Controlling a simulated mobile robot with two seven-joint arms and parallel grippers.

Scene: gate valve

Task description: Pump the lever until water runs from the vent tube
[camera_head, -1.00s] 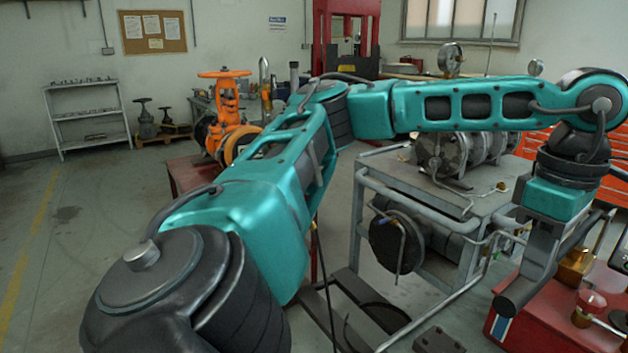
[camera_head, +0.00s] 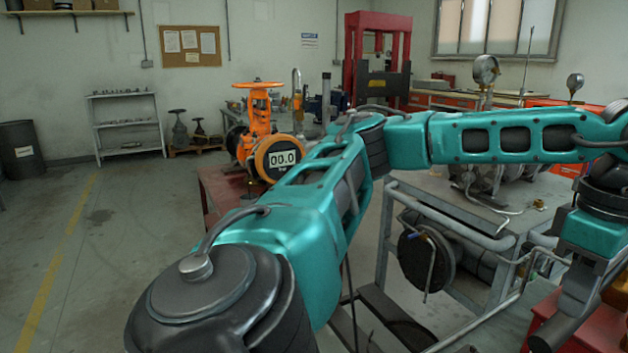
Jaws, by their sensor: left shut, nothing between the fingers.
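An orange gate valve (camera_head: 258,115) with a handwheel stands on a dark red bench (camera_head: 222,190) left of centre. I cannot make out the pump lever or the vent tube, and I see no running water. My right gripper is not in view.
A grey metal cart (camera_head: 450,205) with piping and gauges (camera_head: 486,70) stands behind my arm. A red press (camera_head: 378,60) stands at the back. A white shelf (camera_head: 126,125) and a dark drum (camera_head: 20,150) stand far left. The floor at left is clear.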

